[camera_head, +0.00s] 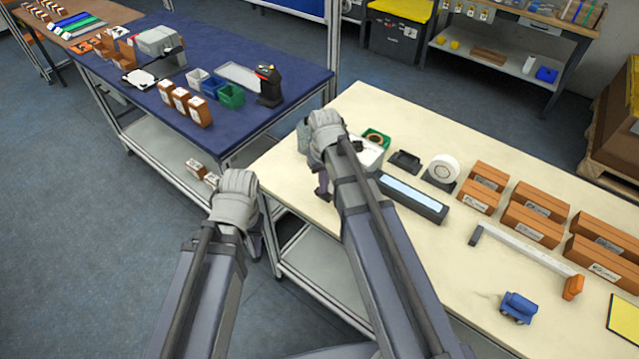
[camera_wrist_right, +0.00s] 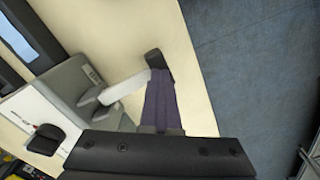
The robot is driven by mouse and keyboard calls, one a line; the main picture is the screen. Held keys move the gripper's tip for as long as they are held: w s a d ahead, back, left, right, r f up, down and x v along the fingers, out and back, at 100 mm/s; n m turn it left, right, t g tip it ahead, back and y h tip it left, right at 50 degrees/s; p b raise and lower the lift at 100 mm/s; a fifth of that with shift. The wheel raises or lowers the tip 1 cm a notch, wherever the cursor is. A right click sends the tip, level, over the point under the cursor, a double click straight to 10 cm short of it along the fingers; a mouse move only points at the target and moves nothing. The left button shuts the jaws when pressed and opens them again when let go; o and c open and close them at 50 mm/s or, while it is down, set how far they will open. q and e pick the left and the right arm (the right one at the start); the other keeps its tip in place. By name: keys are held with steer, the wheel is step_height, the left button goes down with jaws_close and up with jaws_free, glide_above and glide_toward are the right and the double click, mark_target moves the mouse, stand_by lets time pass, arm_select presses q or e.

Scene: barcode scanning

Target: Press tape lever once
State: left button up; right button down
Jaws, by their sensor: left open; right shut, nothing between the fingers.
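The tape machine (camera_head: 369,153) stands at the left end of the cream table, partly hidden behind my right wrist. In the right wrist view its grey and white body (camera_wrist_right: 55,100) shows on the left. A pale lever (camera_wrist_right: 125,87) reaches out from its side and ends in a dark knob (camera_wrist_right: 154,58). My right gripper (camera_wrist_right: 157,75) is shut and empty, its purple fingertips at the knob; I cannot tell whether they touch it. In the head view the right gripper (camera_head: 322,192) is by the table's left edge. My left gripper (camera_head: 257,246) is open, mostly hidden, off that edge.
A long grey tray (camera_head: 411,199), a white tape roll (camera_head: 443,168) and brown boxes (camera_head: 531,222) lie to the right on the cream table. A blue table (camera_head: 240,120) with boxes and bins stands beyond a gap at the left.

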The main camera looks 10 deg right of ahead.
step_height(320, 180, up, 11)
steer(key=p, duration=1)
steer(key=shift+r, duration=0.15)
steer(key=s+a+f+n+b, duration=0.1)
steer(key=s+a+f+b, duration=0.2)
steer(key=s, duration=0.4)
steer(key=s+a+f+n+h+b, duration=0.1)
steer(key=s+a+f+b, duration=0.3)
steer(key=s+a, duration=0.3)
steer(key=shift+s+a+f+b, duration=0.25)
steer(key=shift+a+f+b, duration=0.05)
steer(key=shift+a+f, duration=0.1)
